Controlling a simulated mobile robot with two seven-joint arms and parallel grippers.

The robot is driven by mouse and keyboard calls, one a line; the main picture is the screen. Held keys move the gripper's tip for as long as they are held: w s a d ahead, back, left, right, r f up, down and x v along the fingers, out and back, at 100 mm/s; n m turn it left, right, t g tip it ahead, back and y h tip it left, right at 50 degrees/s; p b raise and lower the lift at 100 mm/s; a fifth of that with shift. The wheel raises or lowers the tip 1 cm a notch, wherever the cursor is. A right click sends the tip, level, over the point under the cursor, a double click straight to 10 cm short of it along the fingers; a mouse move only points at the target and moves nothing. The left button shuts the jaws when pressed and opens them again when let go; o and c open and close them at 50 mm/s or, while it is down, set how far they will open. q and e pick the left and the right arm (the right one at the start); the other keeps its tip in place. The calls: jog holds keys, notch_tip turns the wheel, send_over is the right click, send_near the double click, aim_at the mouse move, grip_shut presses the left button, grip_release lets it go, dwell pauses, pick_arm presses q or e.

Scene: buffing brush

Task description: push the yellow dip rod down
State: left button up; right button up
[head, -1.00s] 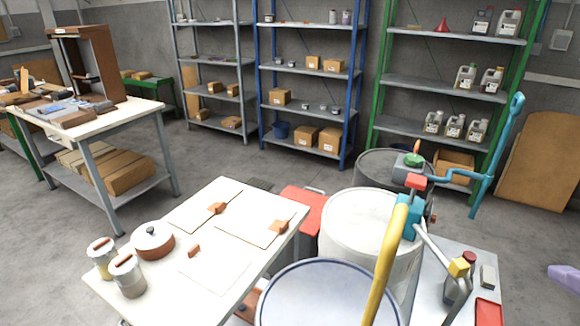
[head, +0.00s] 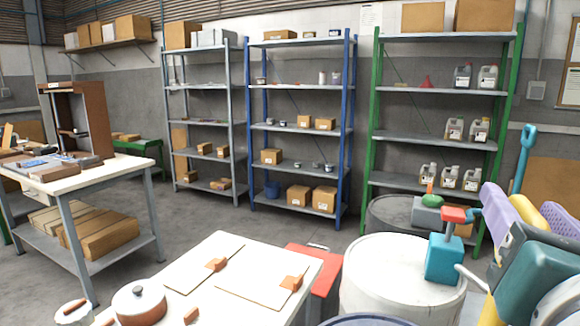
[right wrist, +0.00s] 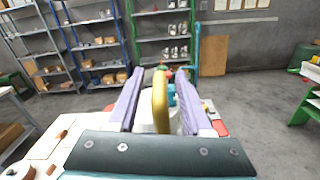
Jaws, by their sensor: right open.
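The yellow curved rod (right wrist: 160,105) stands upright between the two purple fingers of my right gripper (right wrist: 161,78) in the right wrist view. I cannot tell whether the fingers touch it. A teal block with a red top (head: 445,258) sits over the white drum (head: 385,270), just left of the gripper. My left gripper is not in view.
A worktable (head: 215,262) with boards and a lidded pot (head: 138,304) stands at the front left. A red box (head: 318,280) is between table and drum. Shelves line the back wall.

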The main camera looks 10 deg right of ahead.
jog(key=shift+x, duration=1.35)
grip_shut()
dwell(0.4)
